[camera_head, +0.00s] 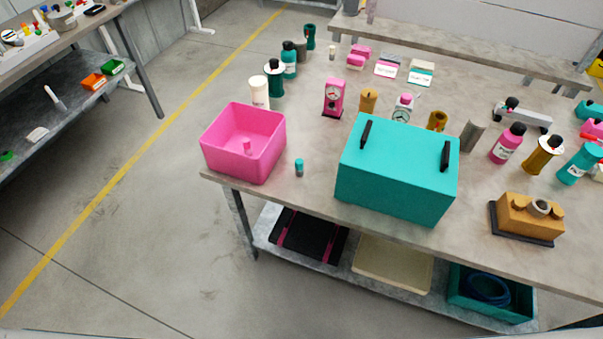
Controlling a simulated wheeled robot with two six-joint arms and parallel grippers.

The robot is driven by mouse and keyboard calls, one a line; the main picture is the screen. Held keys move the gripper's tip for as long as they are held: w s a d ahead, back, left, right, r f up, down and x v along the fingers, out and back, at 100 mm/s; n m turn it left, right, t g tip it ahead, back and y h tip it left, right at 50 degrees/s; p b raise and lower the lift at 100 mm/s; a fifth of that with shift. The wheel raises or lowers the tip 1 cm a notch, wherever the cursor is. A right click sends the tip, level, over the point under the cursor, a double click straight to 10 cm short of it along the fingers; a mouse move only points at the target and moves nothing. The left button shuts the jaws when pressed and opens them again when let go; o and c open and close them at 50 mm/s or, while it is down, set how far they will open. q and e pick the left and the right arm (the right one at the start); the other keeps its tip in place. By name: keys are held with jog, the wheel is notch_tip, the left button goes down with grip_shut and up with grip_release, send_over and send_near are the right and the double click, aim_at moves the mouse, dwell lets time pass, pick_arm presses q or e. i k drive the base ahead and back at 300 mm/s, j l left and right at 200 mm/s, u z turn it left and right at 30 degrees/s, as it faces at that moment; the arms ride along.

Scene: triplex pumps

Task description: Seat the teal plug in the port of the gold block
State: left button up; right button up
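The teal plug (299,167) is a small upright cylinder with a teal top and a grey lower part. It stands on the table between the pink bin and the large teal box. The gold block (528,219) sits on a dark base near the table's front edge at the right. Its top has a grey-rimmed round port (541,207) between two gold round caps. I cannot see anything in the port. Neither of my grippers is in view.
A pink bin (225,164) holds a small pink piece (247,147). A large teal box (393,188) with two black handles stands between plug and gold block. Several bottles (507,143) and pumps line the back and right. Bare tabletop (320,180) surrounds the plug.

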aim_at(538, 221)
jog(key=j+z, duration=0.4)
jog(key=i+j+z, duration=0.1)
jog(key=z, duration=0.3)
jog(key=j, duration=0.1)
